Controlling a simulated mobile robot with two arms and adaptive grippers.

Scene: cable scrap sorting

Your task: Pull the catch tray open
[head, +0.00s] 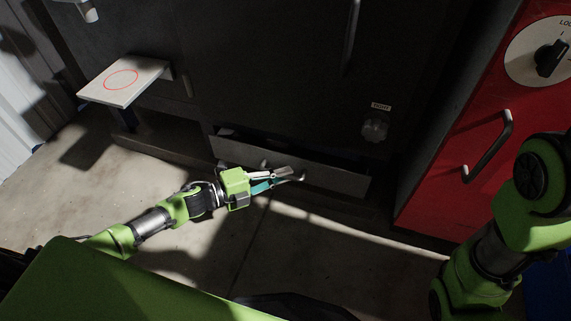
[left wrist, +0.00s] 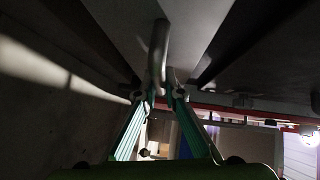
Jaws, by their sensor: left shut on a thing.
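The catch tray (head: 340,182) is a dark, low drawer at the foot of the dark cabinet. It stands partly out, with a dark gap showing behind its front panel. My left gripper (head: 291,176) is at the tray's front, its fingers shut on the bar handle. In the left wrist view the grey curved handle (left wrist: 158,55) runs down between the two fingertips (left wrist: 165,96). The fingers hide part of the handle in the head view. Links of my right arm show at the right, but its gripper is out of view.
The dark cabinet (head: 280,75) rises behind the tray, with a knob (head: 375,128) under a small label. A pale shelf with a red ring (head: 124,80) juts out at left. A red cabinet (head: 455,140) with a handle and dial stands at right. Concrete floor before the tray is clear.

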